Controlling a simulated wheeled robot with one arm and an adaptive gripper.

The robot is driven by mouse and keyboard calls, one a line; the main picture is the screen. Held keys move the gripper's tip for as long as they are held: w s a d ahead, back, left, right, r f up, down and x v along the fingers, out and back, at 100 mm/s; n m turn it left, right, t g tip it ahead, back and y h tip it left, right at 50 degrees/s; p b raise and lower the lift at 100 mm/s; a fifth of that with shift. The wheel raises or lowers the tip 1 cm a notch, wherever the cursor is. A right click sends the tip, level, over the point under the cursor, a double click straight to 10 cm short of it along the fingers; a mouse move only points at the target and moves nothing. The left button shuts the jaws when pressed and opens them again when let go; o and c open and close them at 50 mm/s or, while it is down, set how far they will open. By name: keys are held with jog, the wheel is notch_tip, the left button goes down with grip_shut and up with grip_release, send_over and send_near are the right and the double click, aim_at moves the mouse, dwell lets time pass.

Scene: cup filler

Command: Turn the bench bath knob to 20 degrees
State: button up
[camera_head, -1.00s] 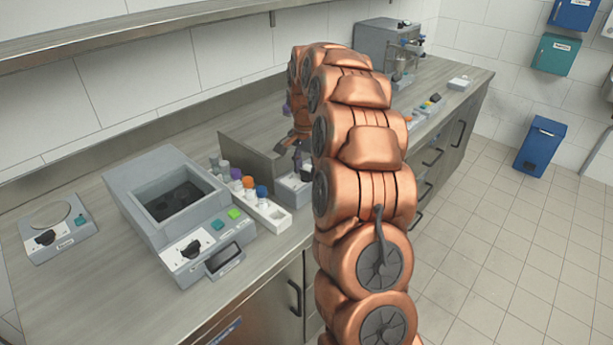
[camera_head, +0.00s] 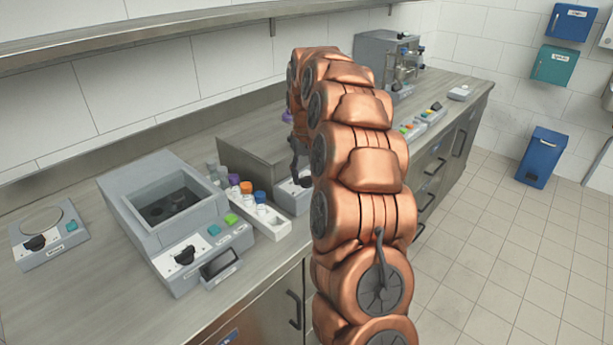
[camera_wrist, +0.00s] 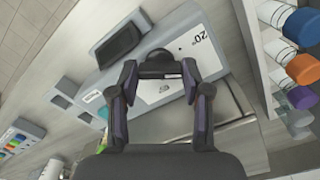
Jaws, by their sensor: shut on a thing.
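In the wrist view my gripper (camera_wrist: 159,68) has its two dark fingers closed on either side of a dark knob (camera_wrist: 158,55). The knob stands on a grey control panel with a white plate marked "20°" (camera_wrist: 198,36). A dark display (camera_wrist: 118,41) is on the same unit, left of the knob. In the head view my gripper (camera_head: 300,178) is at the front of a grey unit (camera_head: 288,199) behind the bottle rack, largely hidden by my copper arm. The knob's pointer cannot be made out.
A rack (camera_head: 272,225) of capped bottles stands close beside the held unit, also in the wrist view (camera_wrist: 268,95). A grey basin unit (camera_head: 160,238) with its own knob and a small round-plate unit (camera_head: 45,245) stand left. Small button boxes (camera_head: 412,130) lie further along the bench.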

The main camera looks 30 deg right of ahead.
aim_at(306, 177)
jog(key=n, duration=0.6)
jog(key=shift+n, duration=0.4)
dwell(0.3)
jog(key=o, duration=1.2)
jog(key=shift+c, duration=0.2)
jog(key=shift+r, duration=0.1)
notch_tip(306, 177, up, 12)
dwell(0.5)
